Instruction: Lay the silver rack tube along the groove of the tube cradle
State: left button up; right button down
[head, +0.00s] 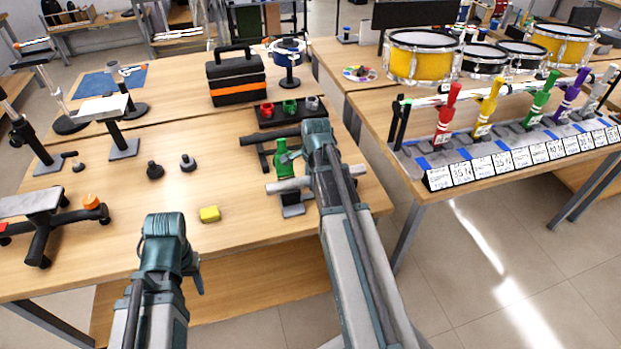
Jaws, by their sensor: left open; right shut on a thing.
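The silver rack tube (287,185) lies roughly level, left to right, and passes behind my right forearm; its right end shows past the arm. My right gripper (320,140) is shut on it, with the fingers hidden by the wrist. A dark stand with a grey foot (293,209) is just below the tube's left part. It looks like part of the tube cradle; I cannot tell if the tube touches it or where the groove is. A dark bar (265,137) is further back. My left gripper (197,278) is open and empty near the table's front edge.
A dark tray with coloured cups (290,119) and a black-orange toolbox (236,84) are further back. The table's front centre is mostly clear.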

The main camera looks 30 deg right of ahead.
jog(key=shift+c, duration=1.5)
grip_release()
jog(key=p+v, duration=1.3)
jog(key=shift+r, duration=0.45)
